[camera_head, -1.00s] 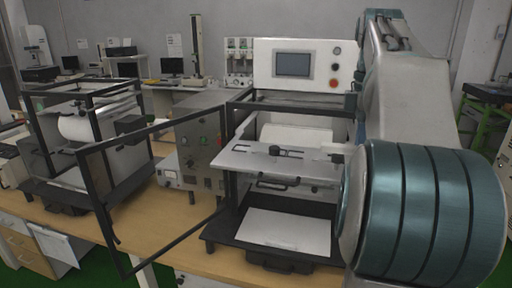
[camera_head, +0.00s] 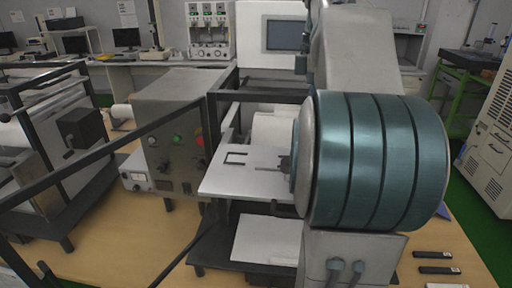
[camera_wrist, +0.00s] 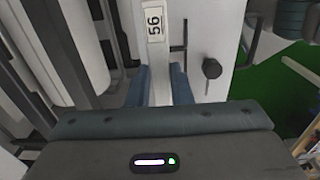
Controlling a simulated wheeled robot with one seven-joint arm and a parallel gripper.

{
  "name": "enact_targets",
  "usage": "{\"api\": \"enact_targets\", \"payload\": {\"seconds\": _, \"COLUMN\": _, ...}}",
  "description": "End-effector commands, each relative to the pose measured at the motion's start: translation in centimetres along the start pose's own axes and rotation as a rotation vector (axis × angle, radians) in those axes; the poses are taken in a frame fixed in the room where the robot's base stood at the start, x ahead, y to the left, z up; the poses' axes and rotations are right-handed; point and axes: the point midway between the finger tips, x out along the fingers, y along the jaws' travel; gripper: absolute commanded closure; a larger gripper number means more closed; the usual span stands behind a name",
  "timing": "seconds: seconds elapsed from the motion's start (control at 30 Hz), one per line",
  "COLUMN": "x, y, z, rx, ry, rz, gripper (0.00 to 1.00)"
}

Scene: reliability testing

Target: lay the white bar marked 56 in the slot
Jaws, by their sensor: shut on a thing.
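The white bar marked 56 (camera_wrist: 155,22) is between the two blue fingers of my gripper (camera_wrist: 160,88) in the wrist view, its number facing the camera. My gripper is shut on it. Under and beside the bar is a white plate (camera_wrist: 212,35), with a dark round knob on it. In the head view the same plate (camera_head: 225,183) sticks out of the test machine, with a dark-outlined slot (camera_head: 236,158) near its left end. My arm hides the plate's right part, the gripper and the bar in the head view. I cannot tell whether the bar touches the plate.
A black door frame (camera_head: 120,146) stands open to the left of the machine. A white sheet (camera_head: 266,240) lies below the plate. Dark bars (camera_head: 433,254) lie on the wooden table at the right. A grey control box (camera_head: 178,125) stands left of the plate.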

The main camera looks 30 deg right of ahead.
Motion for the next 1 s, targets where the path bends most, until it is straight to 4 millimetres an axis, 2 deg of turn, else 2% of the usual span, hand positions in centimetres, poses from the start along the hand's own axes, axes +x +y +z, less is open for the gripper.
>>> {"api": "enact_targets", "payload": {"seconds": 0.3, "x": 4.2, "y": -1.6, "z": -7.1, "rx": -0.006, "ry": -0.001, "rz": -0.002, "gripper": 1.00}}
{"api": "enact_targets", "payload": {"seconds": 0.43, "x": 5.5, "y": -2.0, "z": -9.1, "rx": -0.004, "ry": -0.001, "rz": -0.001, "gripper": 1.00}}
{"api": "enact_targets", "payload": {"seconds": 0.6, "x": 6.3, "y": -2.2, "z": -10.1, "rx": -0.001, "ry": 0.000, "rz": 0.000, "gripper": 1.00}}
{"api": "enact_targets", "payload": {"seconds": 0.87, "x": 9.5, "y": -2.2, "z": -10.1, "rx": 0.000, "ry": -0.001, "rz": -0.002, "gripper": 1.00}}
{"api": "enact_targets", "payload": {"seconds": 1.0, "x": 10.2, "y": -2.2, "z": -10.1, "rx": 0.000, "ry": 0.000, "rz": 0.000, "gripper": 1.00}}
